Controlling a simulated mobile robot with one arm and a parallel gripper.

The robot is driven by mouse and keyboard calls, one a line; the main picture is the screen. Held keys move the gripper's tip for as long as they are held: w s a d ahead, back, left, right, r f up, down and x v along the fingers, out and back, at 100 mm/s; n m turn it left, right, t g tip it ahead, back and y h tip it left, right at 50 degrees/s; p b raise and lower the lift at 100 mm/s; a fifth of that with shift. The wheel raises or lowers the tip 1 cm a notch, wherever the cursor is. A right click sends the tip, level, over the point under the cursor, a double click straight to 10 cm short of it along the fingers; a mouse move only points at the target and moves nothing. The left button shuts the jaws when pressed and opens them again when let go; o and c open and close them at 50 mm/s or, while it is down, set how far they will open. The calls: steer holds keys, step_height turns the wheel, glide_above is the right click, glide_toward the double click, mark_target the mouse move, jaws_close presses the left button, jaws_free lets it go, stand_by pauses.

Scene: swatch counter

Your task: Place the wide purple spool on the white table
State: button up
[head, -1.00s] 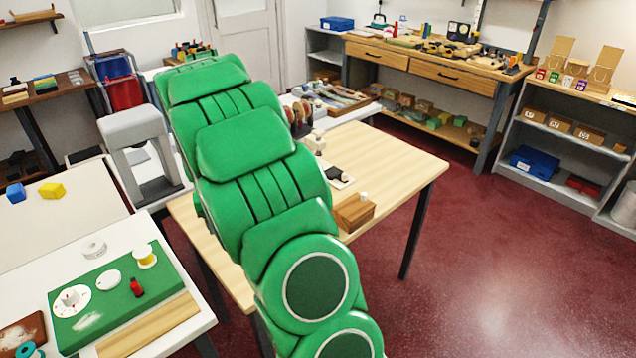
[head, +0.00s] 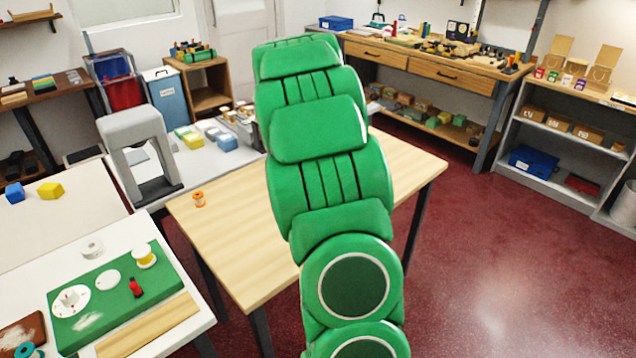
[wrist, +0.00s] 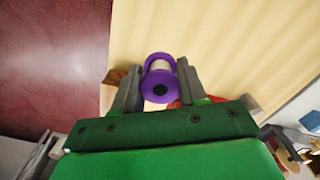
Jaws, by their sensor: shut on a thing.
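The wide purple spool (wrist: 158,84) is between the two fingers of my gripper (wrist: 157,88) in the wrist view, with pale thread between its purple flanges. My gripper is shut on it, above the light wooden table (wrist: 220,45). In the head view my green arm hides the gripper and the spool. A white table (head: 50,258) stands at the front left with a green mat on it. Another white table (head: 200,172) stands behind the wooden table (head: 240,235), holding yellow and blue items.
A grey stand (head: 138,130) is on the back white table. Red floor is open at right.

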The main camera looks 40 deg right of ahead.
steer(key=shift+s+d, duration=0.1)
steer(key=shift+d, duration=0.2)
steer(key=shift+d+f, duration=0.1)
steer(key=shift+d, duration=0.05)
steer(key=w+d+f, duration=0.2)
steer(key=w, duration=0.1)
steer(key=w+d+f, duration=0.2)
steer(key=w+f, duration=0.1)
steer(key=w, duration=0.1)
steer(key=w+d+f, duration=0.2)
steer(key=w+f, duration=0.1)
steer(key=shift+w+d+f, duration=0.1)
steer(key=shift+w, duration=0.25)
steer(key=shift+w+d+f, duration=0.3)
steer(key=shift+w+f, duration=0.25)
steer(key=shift+f, duration=1.75)
steer(key=shift+f, duration=0.15)
steer(key=o, duration=1.1)
